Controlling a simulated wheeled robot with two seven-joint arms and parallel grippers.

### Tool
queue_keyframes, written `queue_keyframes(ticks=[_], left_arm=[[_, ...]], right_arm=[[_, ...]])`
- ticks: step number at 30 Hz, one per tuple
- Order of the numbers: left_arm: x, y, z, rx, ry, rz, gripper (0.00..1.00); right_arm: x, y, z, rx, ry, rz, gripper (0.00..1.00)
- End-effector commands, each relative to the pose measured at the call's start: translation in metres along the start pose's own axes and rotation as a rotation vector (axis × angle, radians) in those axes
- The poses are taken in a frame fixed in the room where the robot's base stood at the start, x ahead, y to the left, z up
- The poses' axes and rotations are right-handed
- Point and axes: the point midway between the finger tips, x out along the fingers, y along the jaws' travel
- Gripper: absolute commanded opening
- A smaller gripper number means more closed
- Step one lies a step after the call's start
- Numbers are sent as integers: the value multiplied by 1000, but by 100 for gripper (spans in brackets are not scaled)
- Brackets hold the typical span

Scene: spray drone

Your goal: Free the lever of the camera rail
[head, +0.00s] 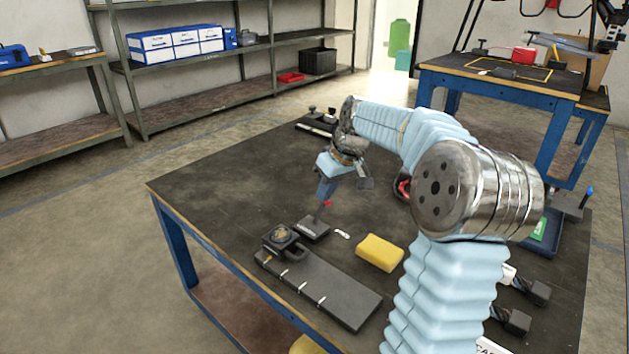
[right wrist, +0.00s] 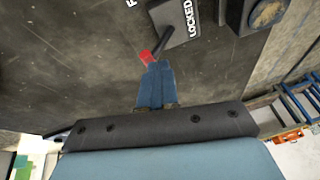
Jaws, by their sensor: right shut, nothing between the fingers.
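The lever is a short dark rod with a red tip (head: 327,204); its red end (right wrist: 147,57) also shows in the right wrist view. It rises from a small dark block (head: 312,230) on the dark table. In the right wrist view the block (right wrist: 178,22) carries the white word LOCKED, beside another label cut off by the frame. My right gripper (head: 325,192) points down, shut and empty, right at the red tip; its blue fingers (right wrist: 155,72) overlap the tip's edge. I cannot tell whether they touch. My left gripper is not in view.
A dark plate (head: 335,297) with white marks and a round camera-like part (head: 281,237) lies at the block's near side. The table's left part is clear.

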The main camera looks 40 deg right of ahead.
Motion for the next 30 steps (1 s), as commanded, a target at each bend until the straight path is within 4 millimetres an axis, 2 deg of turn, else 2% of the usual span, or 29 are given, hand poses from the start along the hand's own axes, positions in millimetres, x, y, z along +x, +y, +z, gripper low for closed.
queue_keyframes(ticks=[5, 30], left_arm=[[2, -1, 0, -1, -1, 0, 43], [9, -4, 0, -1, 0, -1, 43]], right_arm=[[4, 10, 4, 1, -1, 1, 0], [9, -5, 8, -1, 0, 2, 0]])
